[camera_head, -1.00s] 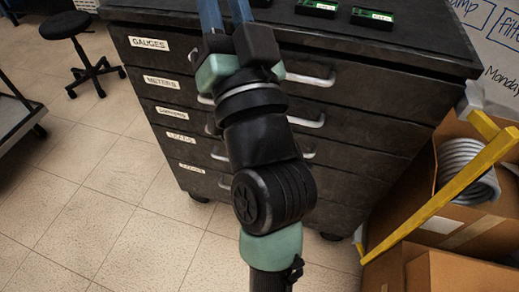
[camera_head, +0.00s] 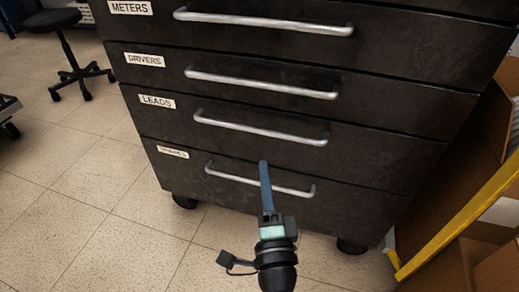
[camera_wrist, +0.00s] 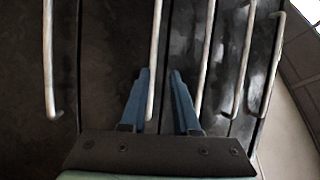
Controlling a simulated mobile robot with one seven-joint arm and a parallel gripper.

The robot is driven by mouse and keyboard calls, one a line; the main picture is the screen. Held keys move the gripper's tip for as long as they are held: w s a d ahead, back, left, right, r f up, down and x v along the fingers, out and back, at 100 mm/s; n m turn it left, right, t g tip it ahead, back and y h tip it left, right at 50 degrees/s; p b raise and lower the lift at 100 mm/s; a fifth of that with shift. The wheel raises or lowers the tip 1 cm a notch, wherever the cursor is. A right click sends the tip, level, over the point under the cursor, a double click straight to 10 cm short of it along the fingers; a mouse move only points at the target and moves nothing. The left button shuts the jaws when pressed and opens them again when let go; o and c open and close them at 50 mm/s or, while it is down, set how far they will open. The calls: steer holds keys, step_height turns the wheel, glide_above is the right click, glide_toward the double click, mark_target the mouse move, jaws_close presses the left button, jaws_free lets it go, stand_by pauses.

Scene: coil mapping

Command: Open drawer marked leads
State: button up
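The drawer marked LEADS (camera_head: 250,150) is the fourth one down in the dark cabinet and looks closed. Its silver bar handle (camera_head: 262,130) is level. My gripper (camera_head: 264,165) is in front of the lower cabinet, its blue tip showing just below the LEADS handle and across the SPARES handle (camera_head: 230,176). In the wrist view my gripper (camera_wrist: 159,72) has its two blue fingers apart and empty.
The METERS (camera_head: 265,22) and DRIVERS (camera_head: 262,84) handles are above. Cardboard boxes (camera_head: 480,262) and a yellow bar (camera_head: 455,222) stand close at the right of the cabinet. A black stool (camera_head: 66,50) is at the far left. Tiled floor (camera_head: 110,220) is clear at the left.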

mark_target(259, 129)
steer(key=x, duration=0.8)
steer(key=f+x, duration=0.1)
steer(key=x, duration=0.3)
steer(key=shift+w+f+p, duration=0.1)
steer(key=shift+w+p, duration=0.3)
jaws_close()
stand_by(1.0)
